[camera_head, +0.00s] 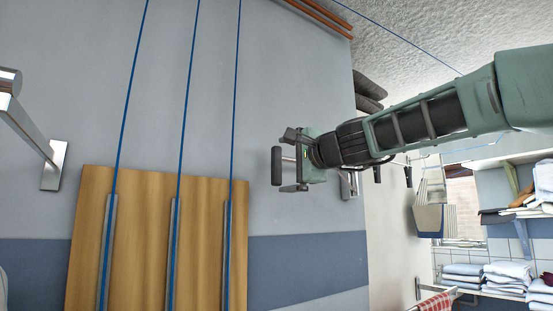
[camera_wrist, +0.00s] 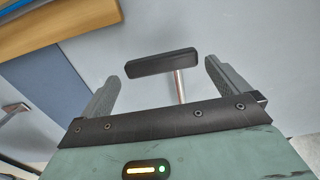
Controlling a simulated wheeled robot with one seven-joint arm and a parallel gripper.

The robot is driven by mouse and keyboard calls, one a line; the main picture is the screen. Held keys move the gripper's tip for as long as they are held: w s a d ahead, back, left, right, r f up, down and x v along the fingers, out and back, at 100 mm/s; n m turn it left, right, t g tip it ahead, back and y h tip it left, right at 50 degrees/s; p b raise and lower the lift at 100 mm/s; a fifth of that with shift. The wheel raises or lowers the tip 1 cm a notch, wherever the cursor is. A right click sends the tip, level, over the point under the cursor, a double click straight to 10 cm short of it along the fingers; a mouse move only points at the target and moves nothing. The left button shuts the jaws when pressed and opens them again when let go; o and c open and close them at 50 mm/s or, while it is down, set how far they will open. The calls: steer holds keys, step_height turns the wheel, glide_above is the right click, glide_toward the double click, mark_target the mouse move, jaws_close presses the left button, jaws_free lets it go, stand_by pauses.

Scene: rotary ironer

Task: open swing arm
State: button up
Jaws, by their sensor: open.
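A dark, rounded bar handle (camera_head: 277,166) on a thin metal rod appears at the tip of my gripper (camera_head: 288,161), in front of the grey wall. I take it to be the swing arm's handle. In the wrist view the handle (camera_wrist: 160,63) lies crosswise between the fingertips of my gripper (camera_wrist: 168,74), and its metal rod (camera_wrist: 179,86) runs down between the fingers. The rest of the swing arm is hidden behind my gripper.
A chrome bracket (camera_head: 348,185) is on the wall just behind my gripper. Another chrome bracket and bar (camera_head: 55,165) are at left. A wooden panel (camera_head: 145,240) with blue cords stands lower left. Shelves with folded laundry (camera_head: 508,271) are at lower right.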

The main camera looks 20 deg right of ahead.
mark_target(279, 165)
steer(key=shift+p+x, duration=0.65)
steer(key=shift+x, duration=1.8)
